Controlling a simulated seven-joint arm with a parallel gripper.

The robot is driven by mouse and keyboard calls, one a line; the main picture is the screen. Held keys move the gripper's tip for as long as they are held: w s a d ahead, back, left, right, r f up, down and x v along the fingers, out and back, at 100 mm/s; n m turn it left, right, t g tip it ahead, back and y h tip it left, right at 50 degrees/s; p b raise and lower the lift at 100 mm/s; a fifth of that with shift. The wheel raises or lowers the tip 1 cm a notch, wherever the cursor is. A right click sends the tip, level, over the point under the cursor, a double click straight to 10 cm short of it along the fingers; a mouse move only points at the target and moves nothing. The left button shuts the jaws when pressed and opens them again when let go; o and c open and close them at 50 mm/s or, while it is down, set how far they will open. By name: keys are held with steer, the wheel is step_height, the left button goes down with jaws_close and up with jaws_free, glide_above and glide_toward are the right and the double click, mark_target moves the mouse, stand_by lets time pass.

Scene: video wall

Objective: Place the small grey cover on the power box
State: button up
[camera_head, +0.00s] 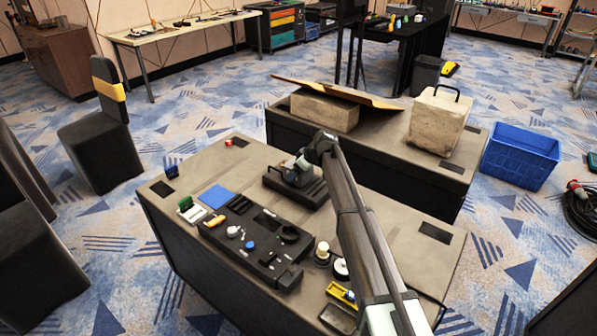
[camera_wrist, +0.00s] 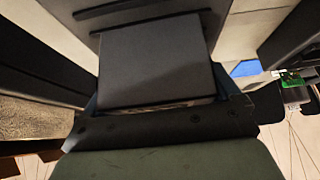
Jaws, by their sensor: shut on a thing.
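My gripper (camera_head: 298,170) is over the far middle of the near table, shut on the small grey cover. In the wrist view the cover (camera_wrist: 155,65) is a flat grey square between the fingers. The power box (camera_head: 313,196) appears to be the dark, ribbed, low box directly under my gripper. Its slotted grey top also seems to show just beyond the cover in the wrist view (camera_wrist: 140,12). My gripper hides part of the box. I cannot tell whether the cover touches it.
A black tool tray (camera_head: 250,235) with small parts lies left of the box, beside a blue sheet (camera_head: 217,196) and a green-and-white part (camera_head: 190,210). Yellow pieces (camera_head: 340,292) lie near the front. A second table (camera_head: 375,150) with stone blocks stands behind. The table's far left is mostly clear.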

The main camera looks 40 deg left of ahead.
steer(key=shift+f, duration=0.1)
steer(key=o, duration=0.8)
steer(key=v, duration=1.2)
